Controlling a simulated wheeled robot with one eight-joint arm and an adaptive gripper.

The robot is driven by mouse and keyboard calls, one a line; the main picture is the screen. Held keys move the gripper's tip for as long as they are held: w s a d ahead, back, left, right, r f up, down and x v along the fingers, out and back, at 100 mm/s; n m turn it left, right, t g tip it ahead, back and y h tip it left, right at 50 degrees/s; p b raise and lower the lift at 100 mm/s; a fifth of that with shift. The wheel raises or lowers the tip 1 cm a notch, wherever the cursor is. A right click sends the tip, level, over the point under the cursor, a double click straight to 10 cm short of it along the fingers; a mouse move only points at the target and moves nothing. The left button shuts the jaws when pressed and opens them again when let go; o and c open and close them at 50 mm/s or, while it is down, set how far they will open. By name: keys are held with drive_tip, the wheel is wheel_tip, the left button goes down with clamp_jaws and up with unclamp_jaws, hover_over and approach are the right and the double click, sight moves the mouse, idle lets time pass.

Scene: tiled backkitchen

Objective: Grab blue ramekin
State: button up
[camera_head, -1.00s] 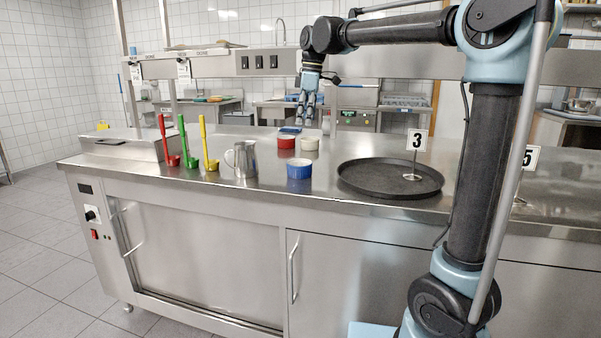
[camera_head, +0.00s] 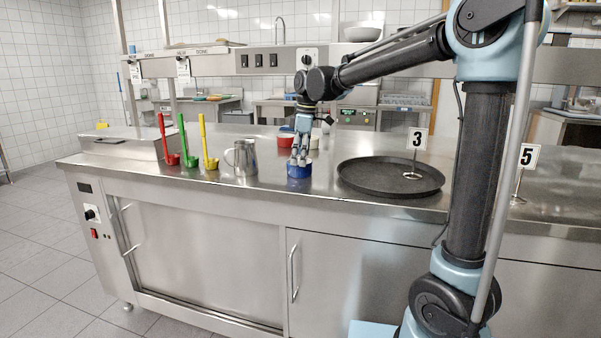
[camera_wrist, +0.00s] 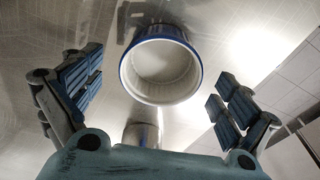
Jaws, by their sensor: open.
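The blue ramekin (camera_head: 299,171) stands upright on the steel counter, and its white inside faces up. My gripper (camera_head: 299,160) is directly above it in the head view, pointing down, with the fingertips at about rim height and partly hiding the rim. In the wrist view the blue ramekin (camera_wrist: 160,64) appears round, empty and upper centre. My open gripper (camera_wrist: 160,95) has one finger pad on each side of the picture, with clear gaps to the ramekin. I cannot tell from the head view whether a finger touches it.
A metal jug (camera_head: 241,158) stands left of the ramekin. A black round tray (camera_head: 360,182) with a number 3 sign (camera_head: 417,140) lies to the right. A red ramekin (camera_head: 285,138) and a white one (camera_head: 314,142) are behind. Three coloured ladles (camera_head: 187,150) stand at the left.

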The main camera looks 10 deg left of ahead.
drive_tip(key=shift+a+f, duration=0.1)
drive_tip(key=shift+f, duration=1)
drive_tip(key=c, duration=1.3)
